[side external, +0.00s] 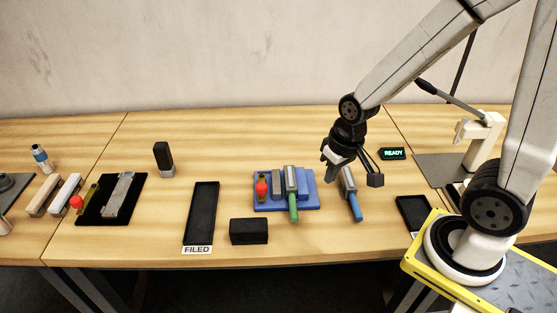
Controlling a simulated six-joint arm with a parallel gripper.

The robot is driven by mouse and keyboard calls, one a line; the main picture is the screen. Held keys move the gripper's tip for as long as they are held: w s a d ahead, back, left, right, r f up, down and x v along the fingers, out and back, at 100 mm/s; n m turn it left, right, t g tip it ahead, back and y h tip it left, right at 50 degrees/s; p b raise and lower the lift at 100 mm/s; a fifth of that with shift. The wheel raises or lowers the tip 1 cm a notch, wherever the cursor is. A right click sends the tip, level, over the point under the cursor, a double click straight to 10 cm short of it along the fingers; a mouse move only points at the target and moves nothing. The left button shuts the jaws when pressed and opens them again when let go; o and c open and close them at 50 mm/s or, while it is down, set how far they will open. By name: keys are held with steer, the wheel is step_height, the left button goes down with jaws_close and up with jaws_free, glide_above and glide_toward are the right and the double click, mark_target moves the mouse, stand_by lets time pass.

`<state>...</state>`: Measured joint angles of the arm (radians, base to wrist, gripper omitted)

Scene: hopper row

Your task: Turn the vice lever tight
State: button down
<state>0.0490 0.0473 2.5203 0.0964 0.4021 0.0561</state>
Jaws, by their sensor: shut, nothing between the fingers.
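The blue vice (306,204) sits on the middle of the bench, with stepped blue blocks on a flat base. Its lever appears to be the short upright part with a red knob (262,189) at the left end. A grey piece with a green handle (293,207) lies across the vice, its handle pointing toward the front. My gripper (332,176) is shut and empty, just right of the vice and above the bench, apart from the lever. Whether the vice's jaws are tight cannot be told.
A blue-handled tool (354,207) lies close below my gripper. A black block (249,231) and a black tray labelled FILED (201,222) are in front and left. A READY display (393,154) stands right. A black plate (93,215) with another red knob is far left.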

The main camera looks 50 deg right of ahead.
steer(key=w+d+f+m+t+y, duration=0.1)
steer(key=w+d+m+y, duration=0.2)
steer(key=m, duration=0.7)
steer(key=w+d+f+m+t+y, duration=0.1)
steer(key=w+d+m+y, duration=0.3)
steer(key=m, duration=0.7)
steer(key=shift+w+d+f+y, duration=0.15)
steer(key=shift+w+d+y, duration=0.2)
steer(key=shift+w, duration=0.7)
steer(key=x, duration=1)
steer(key=shift+w+a, duration=0.25)
steer(key=shift+a, duration=0.25)
steer(key=shift+w+a, duration=0.3)
steer(key=shift+a, duration=0.2)
steer(key=shift+w+a, duration=0.4)
steer(key=shift+a, duration=0.35)
